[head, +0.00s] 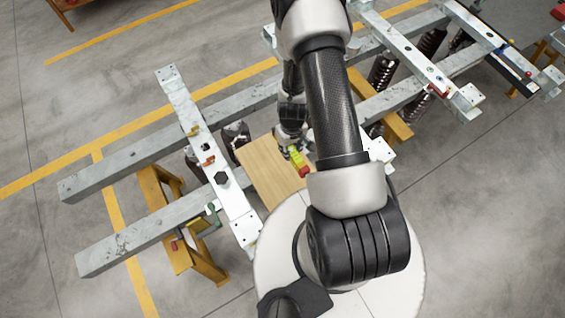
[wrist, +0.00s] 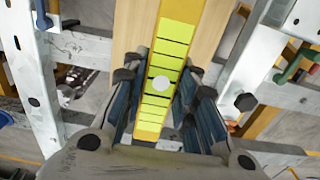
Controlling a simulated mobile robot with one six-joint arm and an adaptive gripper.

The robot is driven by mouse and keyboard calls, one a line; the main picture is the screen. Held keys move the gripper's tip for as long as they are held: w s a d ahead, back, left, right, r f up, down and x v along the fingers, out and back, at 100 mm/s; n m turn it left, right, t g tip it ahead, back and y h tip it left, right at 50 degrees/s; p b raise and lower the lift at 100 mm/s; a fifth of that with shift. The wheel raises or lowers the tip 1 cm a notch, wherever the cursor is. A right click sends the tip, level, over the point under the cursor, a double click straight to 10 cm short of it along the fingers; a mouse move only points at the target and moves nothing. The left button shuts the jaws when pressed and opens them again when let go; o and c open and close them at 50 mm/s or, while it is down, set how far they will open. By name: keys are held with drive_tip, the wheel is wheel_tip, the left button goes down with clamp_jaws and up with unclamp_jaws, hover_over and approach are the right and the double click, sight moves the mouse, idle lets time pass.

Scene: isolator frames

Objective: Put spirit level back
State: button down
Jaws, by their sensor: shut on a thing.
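The spirit level (wrist: 176,38) is a yellow bar with bright yellow-green segments and a pale round spot in the wrist view. My gripper (wrist: 160,92) is shut on it, with dark fingers along both its sides. I cannot tell whether the level touches the board. Part of the level is hidden by my gripper.
Long grey steel beams (head: 150,235) rest on yellow trestles (head: 172,225). A white drilled crossbar (head: 215,175) lies over them at the left, with a green-handled clamp (head: 211,209). Another crossbar (head: 425,68) and dark ribbed insulators (head: 382,72) are at the right. Open floor lies left.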

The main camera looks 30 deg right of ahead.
sight(289, 175)
drive_tip(key=shift+w+f, duration=0.1)
drive_tip(key=shift+f, duration=0.2)
wheel_tip(289, 175, down, 20)
drive_tip(key=b, duration=2)
drive_tip(key=shift+r, duration=0.35)
drive_tip(key=c, duration=1.8)
unclamp_jaws()
drive_tip(key=shift+f, duration=0.25)
drive_tip(key=o, duration=0.5)
drive_tip(key=shift+r, duration=0.15)
